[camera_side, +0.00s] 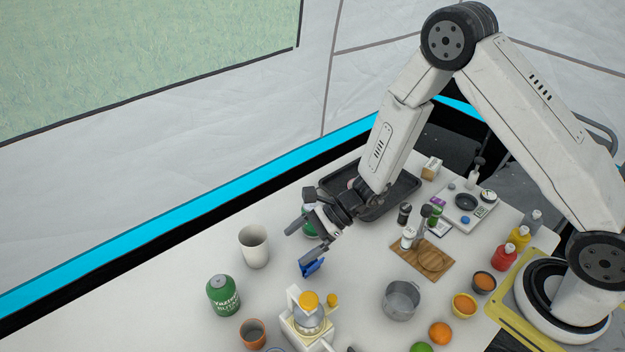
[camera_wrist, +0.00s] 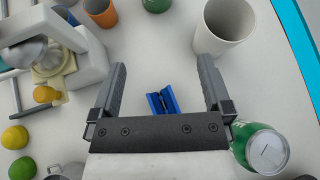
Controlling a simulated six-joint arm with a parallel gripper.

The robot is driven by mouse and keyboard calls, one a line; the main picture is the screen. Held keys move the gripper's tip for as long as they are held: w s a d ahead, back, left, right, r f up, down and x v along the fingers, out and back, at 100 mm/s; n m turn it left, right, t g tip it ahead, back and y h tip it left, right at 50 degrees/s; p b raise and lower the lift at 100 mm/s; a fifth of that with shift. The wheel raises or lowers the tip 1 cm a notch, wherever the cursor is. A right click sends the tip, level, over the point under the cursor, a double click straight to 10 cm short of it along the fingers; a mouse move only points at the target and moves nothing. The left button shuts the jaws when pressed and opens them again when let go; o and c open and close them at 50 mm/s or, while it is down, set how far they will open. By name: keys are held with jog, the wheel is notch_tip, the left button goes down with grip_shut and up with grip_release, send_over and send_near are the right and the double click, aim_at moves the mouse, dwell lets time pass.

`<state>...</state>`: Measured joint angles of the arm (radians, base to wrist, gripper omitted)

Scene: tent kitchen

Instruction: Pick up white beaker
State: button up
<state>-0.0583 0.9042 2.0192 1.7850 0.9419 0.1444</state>
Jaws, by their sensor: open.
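The white beaker (camera_side: 253,246) stands upright on the table, left of my gripper (camera_side: 304,241) in the side view. In the wrist view the white beaker (camera_wrist: 224,26) is at the top right, beyond the right finger, with its open mouth facing the camera. My gripper (camera_wrist: 161,84) is open with nothing between its fingers. A small blue clip-like object (camera_wrist: 161,101) lies on the table beneath the gripper, seen between the fingers; it also shows in the side view (camera_side: 311,267). The beaker is apart from the fingers in the side view.
A green can (camera_wrist: 262,148) stands close to the right finger, partly hidden. A green canister (camera_side: 223,295) and an orange cup (camera_side: 253,333) stand near the beaker. A white juicer (camera_side: 310,319) is in front. A dark tray (camera_side: 397,196) lies behind. The table left of the beaker is clear.

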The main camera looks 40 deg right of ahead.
aim_at(259, 246)
jog(key=w+f+m+t, duration=0.3)
jog(key=w+f+m, duration=0.1)
jog(key=m, duration=0.1)
jog(key=shift+w+d+t, duration=0.1)
jog(key=shift+w+t, duration=0.2)
jog(key=shift+t, duration=0.1)
jog(key=shift+w+d+f+m+t, duration=0.25)
jog(key=shift+w+f+m+t, duration=0.2)
jog(key=shift+w+m+t, duration=0.2)
jog(key=shift+x, duration=1.3)
jog(key=shift+f, duration=0.1)
jog(key=shift+x, duration=2.55)
jog(key=c, duration=0.9)
